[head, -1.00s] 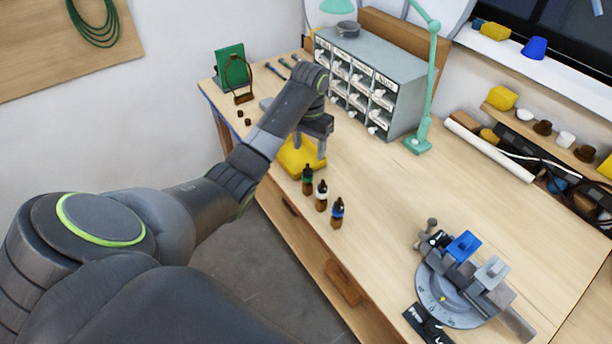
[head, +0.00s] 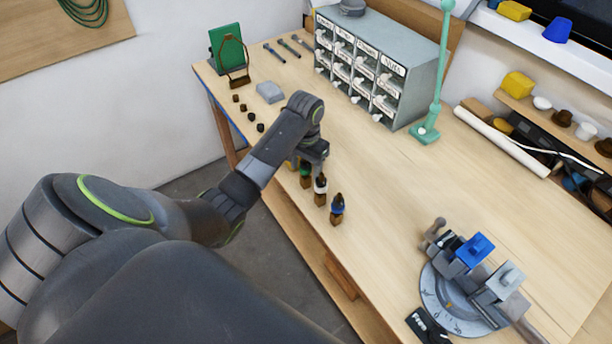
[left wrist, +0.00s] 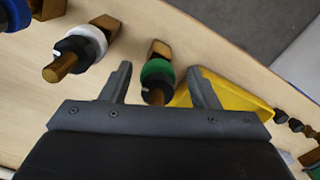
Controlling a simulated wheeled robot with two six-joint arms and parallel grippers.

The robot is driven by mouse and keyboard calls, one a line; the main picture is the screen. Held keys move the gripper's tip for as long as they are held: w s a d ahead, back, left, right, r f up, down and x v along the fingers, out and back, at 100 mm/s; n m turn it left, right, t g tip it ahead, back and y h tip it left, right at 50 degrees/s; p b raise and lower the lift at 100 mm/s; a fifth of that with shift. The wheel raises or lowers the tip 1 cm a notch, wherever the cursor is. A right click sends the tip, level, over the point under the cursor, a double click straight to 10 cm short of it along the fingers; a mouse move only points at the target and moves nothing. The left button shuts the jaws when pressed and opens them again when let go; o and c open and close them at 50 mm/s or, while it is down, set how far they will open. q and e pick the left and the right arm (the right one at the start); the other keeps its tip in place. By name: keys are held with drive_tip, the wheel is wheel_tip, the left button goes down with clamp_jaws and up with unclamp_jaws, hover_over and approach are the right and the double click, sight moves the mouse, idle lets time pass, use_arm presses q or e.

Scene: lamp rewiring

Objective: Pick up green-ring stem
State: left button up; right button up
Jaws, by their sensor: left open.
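The green-ring stem (left wrist: 157,68) has a brown end, a black part and a green band. In the left wrist view it stands between the two fingers of my open left gripper (left wrist: 160,80), with a gap on each side. In the head view my left gripper (head: 308,164) is over the same stem (head: 305,174) and partly hides it. A white-ring stem (left wrist: 82,48) stands beside it, outside the fingers. A blue-ring stem (head: 337,209) is last in the row. My right gripper is not in view.
A yellow piece (left wrist: 235,100) lies close beside the green-ring stem. A drawer cabinet (head: 375,65) and a green lamp (head: 430,125) stand behind. A round vise-like fixture (head: 460,290) is at the front right. The bench (head: 400,190) between is clear.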

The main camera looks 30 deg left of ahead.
use_arm(q)
drive_tip(key=shift+s+d+r, duration=0.15)
drive_tip(key=shift+s+d, duration=0.05)
drive_tip(key=shift+s, duration=0.1)
drive_tip(key=shift+w, duration=0.1)
clamp_jaws()
